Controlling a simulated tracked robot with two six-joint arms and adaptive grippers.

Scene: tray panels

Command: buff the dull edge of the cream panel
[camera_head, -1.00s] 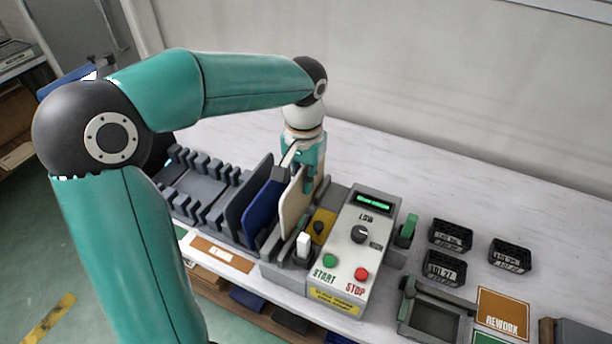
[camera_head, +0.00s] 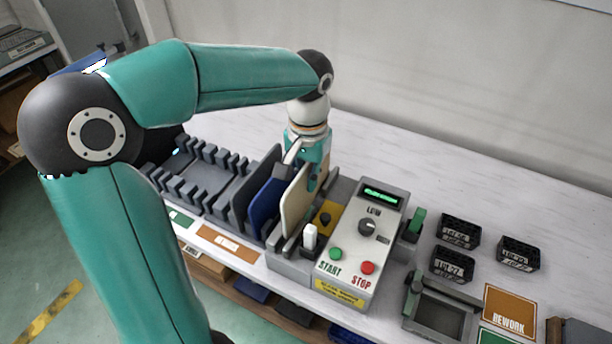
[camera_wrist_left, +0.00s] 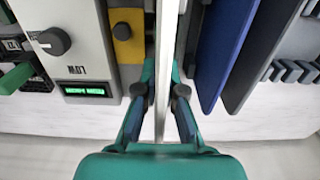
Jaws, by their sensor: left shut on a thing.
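The cream panel (camera_head: 293,208) stands upright in a slot at the left side of the grey control box (camera_head: 347,262). My left gripper (camera_head: 313,180) is at its far upper edge, pointing down. In the left wrist view the gripper (camera_wrist_left: 163,88) has one finger on each side of the panel (camera_wrist_left: 166,45), which shows as a thin pale strip, and it is shut on it. The panel's lower edge is hidden in the slot, and I cannot tell which edge is dull. My right gripper is not in view.
A blue panel (camera_head: 263,208) and a dark grey panel (camera_head: 243,200) stand close left of the cream one. A yellow block (camera_head: 327,215) and a white lever (camera_head: 309,238) sit close right. Small black bins (camera_head: 460,229) stand further right. The back of the table is clear.

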